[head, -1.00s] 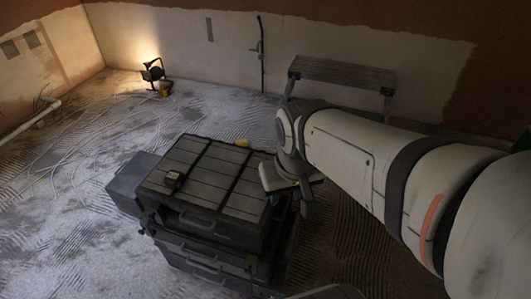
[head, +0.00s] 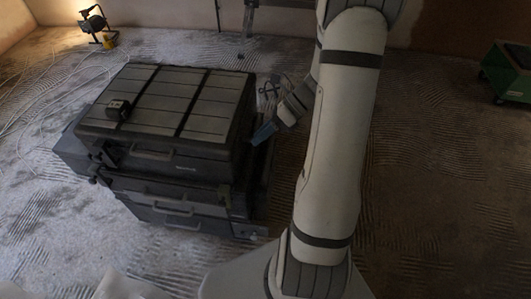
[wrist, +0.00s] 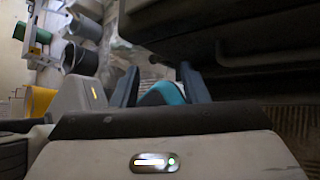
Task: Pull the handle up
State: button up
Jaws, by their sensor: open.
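A stack of dark tool boxes (head: 205,172) stands on the floor left of my arm, with a ribbed lid on top. Its front bears a handle on the upper box (head: 152,154) and another handle lower down (head: 172,210). My gripper (head: 263,134) is beside the upper right edge of the stack. In the wrist view my gripper (wrist: 162,82) has its two fingers apart. A teal curved thing shows between them, and I cannot tell what it is or whether it is touched. The dark box side (wrist: 235,35) fills the upper right of that view.
A small dark object (head: 118,109) lies on the lid. A work lamp (head: 96,24) stands at the back left with cables on the floor. A green cart (head: 505,72) is at the far right. The wrist view shows several buckets (wrist: 80,55) at upper left.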

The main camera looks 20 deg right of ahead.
jog(key=w+d+f+m+t+y+b, duration=0.1)
jog(key=d+f+m+b, duration=0.15)
jog(key=f+m, duration=0.2)
jog(key=w+d+f+m+t+y+b, duration=0.1)
jog(key=d+f+m+t, duration=0.15)
jog(key=f, duration=0.35)
jog(key=m+t+b, duration=0.5)
jog(key=m, duration=0.5)
send_near(269, 156)
notch_tip(269, 156, down, 2)
jog(key=w+a, duration=0.2)
jog(key=w, duration=0.1)
jog(key=shift+n, duration=0.3)
jog(key=b+x, duration=0.1)
jog(key=x, duration=0.5)
jog(key=shift+a+b, duration=0.35)
jog(key=shift+a, duration=0.15)
jog(key=shift+c, duration=0.2)
grip_shut()
